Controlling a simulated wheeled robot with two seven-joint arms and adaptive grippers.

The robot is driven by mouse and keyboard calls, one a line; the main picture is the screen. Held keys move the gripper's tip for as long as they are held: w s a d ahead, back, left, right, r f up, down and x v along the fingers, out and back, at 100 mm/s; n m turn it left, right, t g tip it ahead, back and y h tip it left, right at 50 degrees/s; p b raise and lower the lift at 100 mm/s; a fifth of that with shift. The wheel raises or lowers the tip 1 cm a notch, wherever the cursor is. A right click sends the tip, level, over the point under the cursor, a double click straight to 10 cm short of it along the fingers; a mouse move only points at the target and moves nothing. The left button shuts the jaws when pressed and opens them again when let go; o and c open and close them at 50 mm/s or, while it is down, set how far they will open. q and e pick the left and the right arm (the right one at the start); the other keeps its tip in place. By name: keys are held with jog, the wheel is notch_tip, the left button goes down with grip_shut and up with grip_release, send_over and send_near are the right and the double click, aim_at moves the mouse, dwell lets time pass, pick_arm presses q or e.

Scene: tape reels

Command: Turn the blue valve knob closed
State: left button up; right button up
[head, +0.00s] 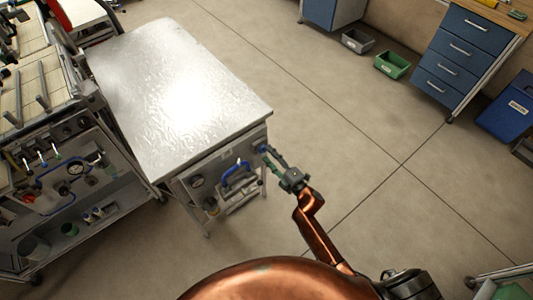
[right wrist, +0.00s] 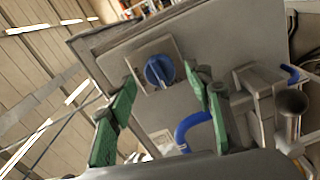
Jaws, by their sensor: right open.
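The blue valve knob (right wrist: 159,71) sits on a small grey plate on the panel of the metal cabinet. In the head view the knob (head: 262,149) is small, at the right end of the panel under the tabletop. My right gripper (head: 272,158) reaches to the panel from the right. In the right wrist view its two green-padded fingers (right wrist: 166,90) are spread wide, one on each side of the knob and apart from it. Nothing is held. My left gripper is not in view.
A blue hose (head: 236,172) loops from the panel left of the knob; a gauge (head: 197,181) is further left. The shiny tabletop (head: 180,95) is bare. A tool cart (head: 60,150) stands at left.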

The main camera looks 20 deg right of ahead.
jog(key=v, duration=1)
jog(key=s+d+f+m+g+h+p, duration=0.1)
jog(key=s+d+f+m+g+h, duration=0.15)
jog(key=s+f, duration=0.55)
jog(key=s+d+f+m+g+h+p, duration=0.1)
jog(key=s+d+f+m+g+p, duration=0.2)
jog(key=f, duration=1)
jog(key=s+d+f+m+g+h, duration=0.25)
jog(key=s+f+m, duration=0.35)
jog(key=f, duration=0.4)
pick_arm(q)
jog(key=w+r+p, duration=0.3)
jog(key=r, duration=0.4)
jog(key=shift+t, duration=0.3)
pick_arm(e)
jog(key=s+f+m+g, duration=0.2)
jog(key=s+f+g, duration=0.1)
jog(key=s, duration=1)
jog(key=s+d+f+m+g, duration=0.1)
jog(key=s+f, duration=0.5)
jog(key=s, duration=0.8)
jog(key=s+f+m+g, duration=0.4)
jog(key=s+f, duration=0.1)
jog(key=s, duration=0.8)
jog(key=shift+s+d+f+g, duration=0.25)
jog(key=shift+d+g, duration=0.05)
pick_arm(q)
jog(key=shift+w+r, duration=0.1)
pick_arm(e)
jog(key=shift+c, duration=0.2)
